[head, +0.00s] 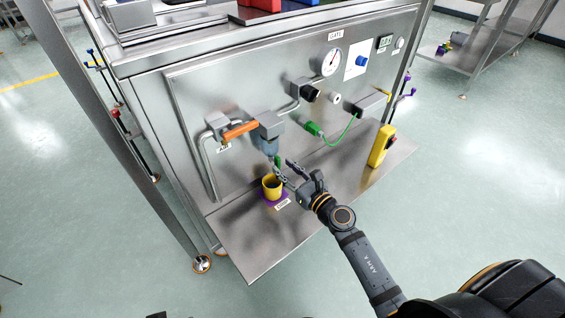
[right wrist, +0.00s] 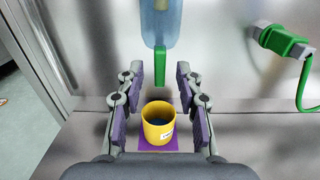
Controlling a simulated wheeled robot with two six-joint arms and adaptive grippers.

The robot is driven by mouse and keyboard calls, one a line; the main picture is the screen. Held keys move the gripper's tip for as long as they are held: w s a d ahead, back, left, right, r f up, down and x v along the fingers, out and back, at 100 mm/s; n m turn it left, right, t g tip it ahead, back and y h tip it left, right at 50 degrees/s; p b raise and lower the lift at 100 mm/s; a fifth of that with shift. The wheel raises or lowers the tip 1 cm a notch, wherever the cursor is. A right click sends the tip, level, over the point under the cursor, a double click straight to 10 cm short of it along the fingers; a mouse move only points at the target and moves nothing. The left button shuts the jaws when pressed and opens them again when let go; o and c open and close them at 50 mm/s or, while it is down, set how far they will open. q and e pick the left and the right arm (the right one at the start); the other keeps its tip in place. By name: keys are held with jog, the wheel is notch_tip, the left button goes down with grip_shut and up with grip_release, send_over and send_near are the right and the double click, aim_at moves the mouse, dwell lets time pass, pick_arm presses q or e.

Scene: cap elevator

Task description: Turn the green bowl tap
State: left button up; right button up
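The green bowl tap (head: 277,160) hangs from the underside of the bluish clear bowl (head: 269,144) on the steel panel. In the right wrist view the tap (right wrist: 160,67) points down below the bowl (right wrist: 160,22), just ahead of and between my right fingers. My right gripper (head: 284,171) is open and empty, close to the tap, its fingers spread to either side in the right wrist view (right wrist: 160,92). Contact with the tap is not visible. A yellow cup (head: 271,181) stands below on a purple pad (head: 265,200). My left gripper is out of view.
An orange lever (head: 240,130) sits on the pipe at left. A green connector (head: 314,129) with a green cable is right of the bowl. A yellow device (head: 381,146) stands on the shelf (head: 250,245), right of my arm. The front shelf is mostly clear.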

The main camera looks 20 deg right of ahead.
jog(key=shift+x, duration=0.9)
grip_shut()
